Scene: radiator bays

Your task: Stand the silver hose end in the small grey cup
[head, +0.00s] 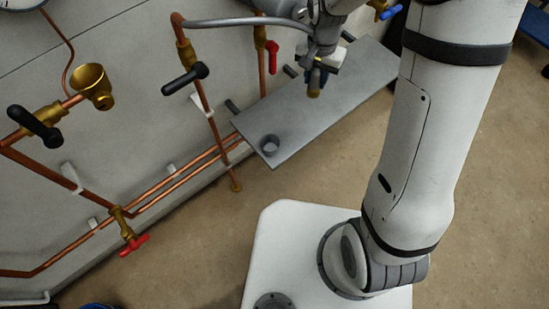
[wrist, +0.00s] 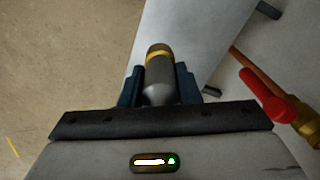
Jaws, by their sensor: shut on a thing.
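The silver hose (head: 240,21) runs from the copper pipe at the upper left to my gripper. My gripper (head: 317,72) is shut on the hose end, whose brass tip (head: 314,88) points down in the head view. In the wrist view the grey hose end (wrist: 158,82) sits between the dark blue fingers, with a brass band near its tip. The small grey cup (head: 269,145) stands on the near left end of the grey shelf (head: 325,110). My gripper is to the right of the cup and farther back, apart from it. The cup does not show in the wrist view.
Copper pipes with a black-handled valve (head: 185,79) and a red-handled valve (head: 272,55) stand along the wall left of the shelf. A red handle (wrist: 262,95) is at the right in the wrist view. The shelf between gripper and cup looks clear.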

